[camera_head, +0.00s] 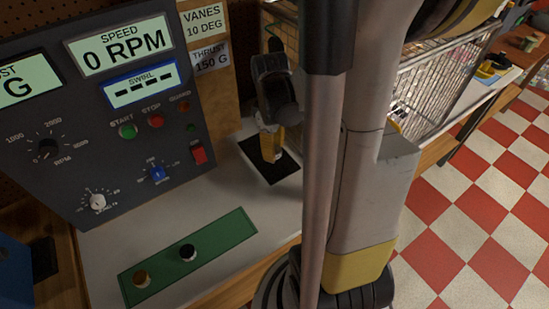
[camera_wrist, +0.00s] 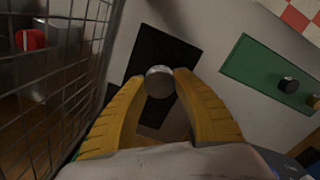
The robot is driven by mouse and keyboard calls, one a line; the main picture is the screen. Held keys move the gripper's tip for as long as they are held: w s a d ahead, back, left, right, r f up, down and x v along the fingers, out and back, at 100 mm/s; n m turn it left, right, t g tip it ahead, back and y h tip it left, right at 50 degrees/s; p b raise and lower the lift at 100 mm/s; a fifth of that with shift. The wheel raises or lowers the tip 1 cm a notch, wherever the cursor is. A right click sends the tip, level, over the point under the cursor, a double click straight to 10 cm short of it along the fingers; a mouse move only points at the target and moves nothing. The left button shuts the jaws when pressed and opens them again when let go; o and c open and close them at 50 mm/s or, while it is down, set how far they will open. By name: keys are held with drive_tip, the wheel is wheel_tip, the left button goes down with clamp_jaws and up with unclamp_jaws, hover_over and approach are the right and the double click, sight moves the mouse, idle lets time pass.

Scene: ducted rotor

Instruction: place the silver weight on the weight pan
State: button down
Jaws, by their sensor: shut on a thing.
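My gripper (camera_wrist: 160,82) has its yellow fingers closed on the silver weight (camera_wrist: 158,83), a small grey cylinder held at the fingertips in the wrist view. In the head view my gripper (camera_head: 272,148) points down over a black square patch (camera_head: 262,172) on the pale bench top. The black patch also shows behind the weight in the wrist view (camera_wrist: 165,48). I cannot tell the weight pan apart for sure, or whether the weight touches anything below it. My arm hides part of the bench in the head view.
A green strip (camera_head: 215,242) holds a black weight (camera_head: 187,252) and a brass-coloured one (camera_head: 142,279). A wire cage (camera_head: 430,90) stands right of my arm, close to the fingers in the wrist view.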

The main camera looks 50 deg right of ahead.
drive_tip(key=shift+f+b, duration=0.5)
drive_tip(key=shift+f, duration=1.25)
drive_tip(key=shift+f, duration=0.15)
drive_tip(key=c, duration=1)
unclamp_jaws()
drive_tip(key=shift+d, duration=0.1)
wheel_tip(320, 180, up, 12)
drive_tip(key=p, duration=0.4)
drive_tip(key=shift+w+r, duration=0.1)
drive_tip(key=shift+r, duration=0.1)
drive_tip(key=a+r+m+t, duration=0.1)
drive_tip(key=a+r+t, duration=0.1)
drive_tip(key=a, duration=0.5)
drive_tip(key=a+r+m+t, duration=0.1)
drive_tip(key=a+r+t, duration=0.2)
drive_tip(key=a, duration=0.4)
drive_tip(key=a+r+m+t, duration=0.2)
drive_tip(key=a+r, duration=0.1)
drive_tip(key=a, duration=0.4)
drive_tip(key=shift+w+a+r+t, duration=0.15)
drive_tip(key=shift+a+t, duration=0.15)
drive_tip(key=shift+a, duration=0.05)
